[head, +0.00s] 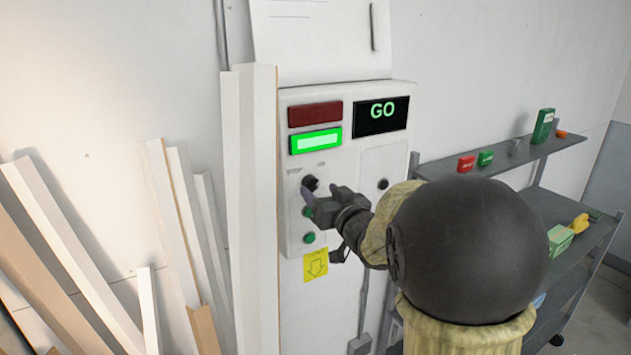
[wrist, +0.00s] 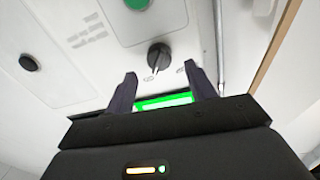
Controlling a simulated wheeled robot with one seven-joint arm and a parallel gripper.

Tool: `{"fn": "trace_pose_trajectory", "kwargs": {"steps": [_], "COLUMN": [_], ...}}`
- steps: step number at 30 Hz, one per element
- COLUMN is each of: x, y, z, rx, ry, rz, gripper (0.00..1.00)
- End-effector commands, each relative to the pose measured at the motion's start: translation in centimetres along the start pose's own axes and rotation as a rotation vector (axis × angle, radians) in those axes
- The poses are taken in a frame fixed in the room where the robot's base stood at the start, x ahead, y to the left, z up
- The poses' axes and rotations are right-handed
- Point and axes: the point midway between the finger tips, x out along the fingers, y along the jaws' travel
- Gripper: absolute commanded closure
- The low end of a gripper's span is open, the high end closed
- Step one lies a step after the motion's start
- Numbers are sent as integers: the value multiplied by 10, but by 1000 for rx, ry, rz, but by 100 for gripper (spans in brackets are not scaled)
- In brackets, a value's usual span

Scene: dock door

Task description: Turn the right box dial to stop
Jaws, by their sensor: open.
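A grey-white control box (head: 294,160) on the wall carries a black dial (head: 310,183), with green buttons (head: 309,238) below. The dial also shows in the wrist view (wrist: 159,55), with a pale line on its lower edge. A separate panel at right (head: 384,160) has a small dark round knob (head: 383,184), also seen in the wrist view (wrist: 29,62). My gripper (head: 308,200) is open in front of the left dial. In the wrist view the fingertips (wrist: 160,70) stand either side of the dial's line; contact cannot be told.
A display (head: 381,117) reads GO. The green lamp (head: 315,140) is lit; the red lamp (head: 315,113) is dark. A yellow arrow label (head: 316,265) is below. Boards (head: 250,180) stand close at left. A shelf cart (head: 500,156) with small boxes is at right.

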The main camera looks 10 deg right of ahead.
Motion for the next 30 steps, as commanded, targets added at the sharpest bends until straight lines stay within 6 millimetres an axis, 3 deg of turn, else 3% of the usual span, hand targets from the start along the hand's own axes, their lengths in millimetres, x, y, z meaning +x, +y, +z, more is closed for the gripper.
{"fn": "trace_pose_trajectory", "kwargs": {"steps": [7, 18, 20, 25, 30], "x": [31, 37, 37, 37, 37], "y": [-1, 0, 0, 0, 0], "z": [-2, 0, 0, 0, 0], "rx": [-1, 0, 0, 0, -2], "ry": [0, 1, 1, 0, 1], "rz": [-2, 0, 0, -1, 0], "gripper": [45, 45, 53, 86, 90]}}
